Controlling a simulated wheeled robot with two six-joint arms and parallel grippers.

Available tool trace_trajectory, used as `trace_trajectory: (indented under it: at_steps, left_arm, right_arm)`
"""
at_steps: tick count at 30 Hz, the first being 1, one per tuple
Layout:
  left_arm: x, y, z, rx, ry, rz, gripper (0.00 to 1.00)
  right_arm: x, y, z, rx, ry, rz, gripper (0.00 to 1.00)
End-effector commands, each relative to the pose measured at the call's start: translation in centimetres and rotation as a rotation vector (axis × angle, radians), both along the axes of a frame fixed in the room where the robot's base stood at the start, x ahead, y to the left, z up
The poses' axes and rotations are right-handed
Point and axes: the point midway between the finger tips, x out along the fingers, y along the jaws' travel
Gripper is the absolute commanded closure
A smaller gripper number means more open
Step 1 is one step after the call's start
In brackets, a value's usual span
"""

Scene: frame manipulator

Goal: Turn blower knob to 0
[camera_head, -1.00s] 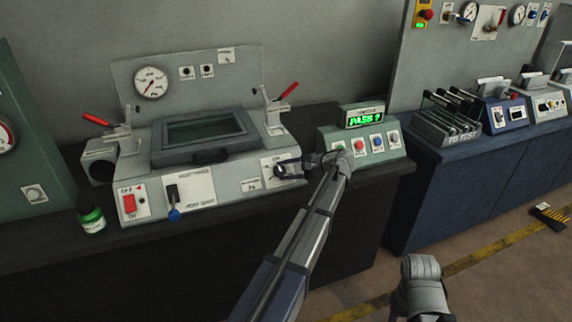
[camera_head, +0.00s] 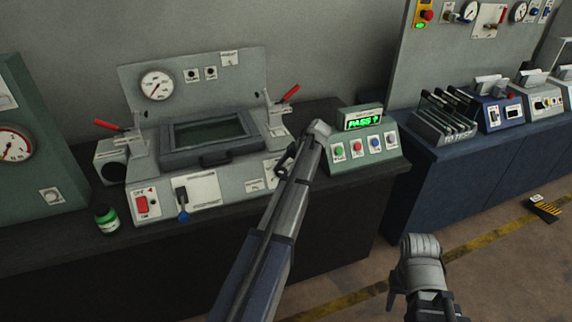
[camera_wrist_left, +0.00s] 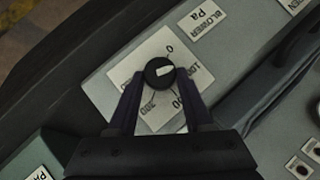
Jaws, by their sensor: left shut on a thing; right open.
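The blower knob (camera_wrist_left: 160,72) is small, round and black with a white mark, on a white dial plate (camera_wrist_left: 113,85) under the label BLOWER Pa. In the left wrist view its mark points right, between the 0 and the 100. My left gripper (camera_wrist_left: 160,78) has one finger on each side of the knob and is shut on it. In the head view my left gripper (camera_head: 287,162) is at the right end of the grey machine's front, and my arm hides most of the knob. My right gripper (camera_head: 431,306) is low at the right, open, away from the bench and only partly in view.
The grey machine (camera_head: 230,187) has a gauge (camera_head: 156,86), a red switch (camera_head: 141,205) and a blue-tipped lever (camera_head: 182,203). A green PASS box (camera_head: 391,158) stands close right of my left arm.

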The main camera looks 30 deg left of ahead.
Motion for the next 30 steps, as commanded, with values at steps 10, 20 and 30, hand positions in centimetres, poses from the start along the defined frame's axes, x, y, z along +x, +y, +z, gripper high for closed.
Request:
trace_trajectory:
  at_steps: [10, 20, 30]
  left_arm:
    - [-0.6, 0.4, 0.3, -0.174, -0.199, 0.200, 1.00]
    - [-0.9, 0.7, 0.2, -0.322, -0.371, 0.370, 1.00]
    - [-1.1, 0.8, 0.2, -0.420, -0.484, 0.482, 1.00]
  right_arm:
    - [0.0, 0.0, 2.1, 0.000, 0.000, 0.000, 0.50]
    - [0.0, 0.0, 2.6, 0.000, 0.000, 0.000, 0.50]
    - [0.0, 0.0, 2.5, 0.000, 0.000, 0.000, 0.50]
